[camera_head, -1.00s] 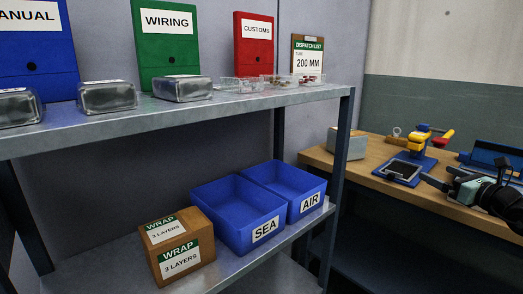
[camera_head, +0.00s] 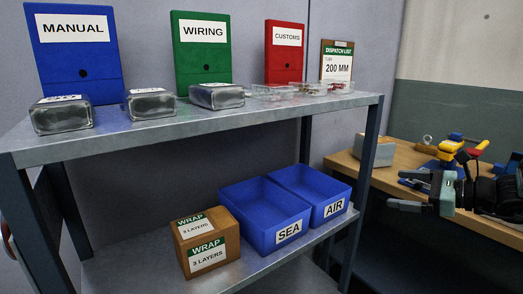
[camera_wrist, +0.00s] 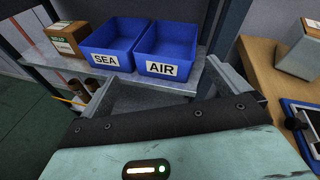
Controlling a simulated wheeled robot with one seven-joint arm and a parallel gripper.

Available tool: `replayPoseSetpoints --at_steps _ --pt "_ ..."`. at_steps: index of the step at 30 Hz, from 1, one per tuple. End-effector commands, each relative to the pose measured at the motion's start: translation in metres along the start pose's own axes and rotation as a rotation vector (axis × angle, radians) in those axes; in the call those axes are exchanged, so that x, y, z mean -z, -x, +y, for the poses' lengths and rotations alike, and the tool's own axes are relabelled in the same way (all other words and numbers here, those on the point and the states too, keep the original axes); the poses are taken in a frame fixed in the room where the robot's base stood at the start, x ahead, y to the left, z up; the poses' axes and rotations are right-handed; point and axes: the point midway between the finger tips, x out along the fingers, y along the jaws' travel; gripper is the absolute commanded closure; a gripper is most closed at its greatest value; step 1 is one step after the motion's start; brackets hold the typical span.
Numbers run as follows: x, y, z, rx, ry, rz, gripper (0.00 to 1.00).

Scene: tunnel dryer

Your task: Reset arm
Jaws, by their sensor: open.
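My gripper (camera_head: 416,192) is at the right of the head view, in front of the wooden workbench and to the right of the metal shelf. Its two fingers are spread apart with nothing between them. In the wrist view my gripper (camera_wrist: 172,82) shows both fingers open, pointing toward the lower shelf. The blue SEA bin (camera_head: 262,238) and the blue AIR bin (camera_head: 333,211) lie beyond the fingers and look empty. They also show in the wrist view, SEA (camera_wrist: 103,60) and AIR (camera_wrist: 160,69).
The metal shelf (camera_head: 130,140) carries MANUAL (camera_head: 75,60), WIRING (camera_head: 200,45) and CUSTOMS (camera_head: 284,60) boxes, grey packs and clear trays. A WRAP box (camera_head: 206,245) sits below. The workbench (camera_head: 405,155) holds a grey box (camera_head: 375,148) and tools. Brown rolls (camera_wrist: 90,86) stand near the shelf.

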Motion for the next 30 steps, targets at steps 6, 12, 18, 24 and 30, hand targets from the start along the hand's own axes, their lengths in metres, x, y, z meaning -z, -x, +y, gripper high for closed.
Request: replayPoseSetpoints --at_steps 6,12,18,24,30 --pt "-0.06 -0.05 0.144 -0.523 0.359 0.081 0.0" --pt "-0.087 -0.033 0.271 -1.028 0.849 0.115 0.0" --pt "-0.099 0.011 0.342 -1.44 1.437 0.06 0.0" --pt "-0.111 0.039 0.367 -1.676 1.976 -0.067 0.0" --pt "-0.118 0.047 0.373 -1.744 2.235 -0.15 0.0"
